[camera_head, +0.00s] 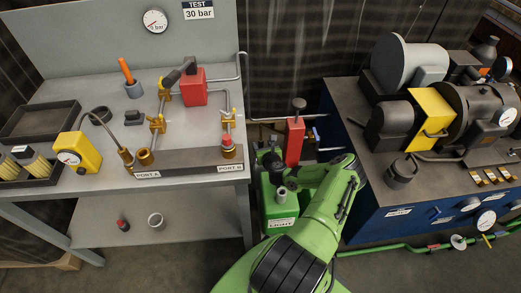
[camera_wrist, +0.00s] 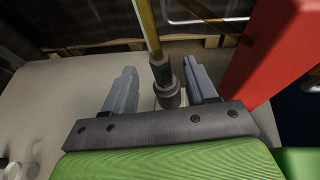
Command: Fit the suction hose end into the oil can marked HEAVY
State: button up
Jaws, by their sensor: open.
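A green can (camera_head: 277,212) with a grey neck stands on the floor between the bench and the blue cabinet; its label reads LIGHT. No label reading HEAVY is legible in either view. My gripper (camera_head: 279,169) is low beside the red pump, just behind the can's neck, partly hidden by my arm. In the wrist view my gripper (camera_wrist: 160,66) is open, with one finger on each side of a dark stepped fitting (camera_wrist: 168,94) on a yellowish tube. It looks like the suction hose end.
A red pump (camera_head: 295,142) with a dark knob stands close by; a red block (camera_wrist: 270,55) fills the right of the wrist view. The bench (camera_head: 190,180) edge is left, the blue cabinet (camera_head: 375,222) right. A green pipe (camera_head: 400,249) runs low at right.

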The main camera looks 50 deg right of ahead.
aim_at(262, 144)
jog(key=b+x, duration=0.1)
jog(key=x, duration=0.3)
jog(key=shift+f, duration=0.25)
jog(key=shift+r, duration=0.1)
grip_shut()
